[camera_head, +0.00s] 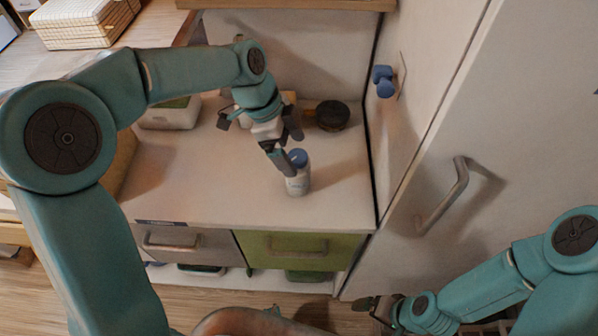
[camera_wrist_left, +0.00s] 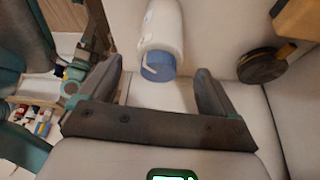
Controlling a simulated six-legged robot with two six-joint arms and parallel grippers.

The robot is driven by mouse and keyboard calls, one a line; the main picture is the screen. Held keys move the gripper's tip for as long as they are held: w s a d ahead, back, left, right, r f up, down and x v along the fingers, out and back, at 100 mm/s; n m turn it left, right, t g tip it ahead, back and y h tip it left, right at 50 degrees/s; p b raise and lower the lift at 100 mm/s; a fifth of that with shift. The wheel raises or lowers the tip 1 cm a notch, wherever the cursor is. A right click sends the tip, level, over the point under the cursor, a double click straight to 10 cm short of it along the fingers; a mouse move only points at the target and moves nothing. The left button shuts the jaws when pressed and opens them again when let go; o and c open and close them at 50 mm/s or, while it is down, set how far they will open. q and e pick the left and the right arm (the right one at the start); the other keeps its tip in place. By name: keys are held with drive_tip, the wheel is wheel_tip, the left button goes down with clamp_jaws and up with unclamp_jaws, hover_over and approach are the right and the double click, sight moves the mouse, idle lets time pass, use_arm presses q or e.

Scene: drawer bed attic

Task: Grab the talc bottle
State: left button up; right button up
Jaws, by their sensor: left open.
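The talc bottle (camera_head: 297,183) is white with a blue cap and stands upright on the white cabinet top. It also shows in the left wrist view (camera_wrist_left: 163,30), its blue cap toward the gripper. My left gripper (camera_head: 285,148) is open beside the bottle's cap, and one finger overlaps the bottle's edge in the head view. In the left wrist view the bottle lies ahead of the gap between the fingers (camera_wrist_left: 158,78), with nothing held. My right gripper (camera_head: 376,306) is low at the right, and its jaw state is unclear.
A dark round object (camera_head: 332,115) sits behind the bottle, also in the wrist view (camera_wrist_left: 262,66). A pale box (camera_head: 170,116) stands at the left. A blue wall fixture (camera_head: 383,80) and a door handle (camera_head: 444,196) are at the right. The cabinet top's front is clear.

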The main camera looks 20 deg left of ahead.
sight(301, 169)
use_arm(q)
drive_tip(key=shift+x, duration=1.15)
drive_tip(key=x, duration=0.2)
drive_tip(key=p+x, duration=0.1)
drive_tip(key=x, duration=0.1)
drive_tip(key=shift+s+a+f, duration=0.1)
drive_tip(key=shift+a+f, duration=0.05)
drive_tip(key=shift+f, duration=0.25)
drive_tip(key=c, duration=1.2)
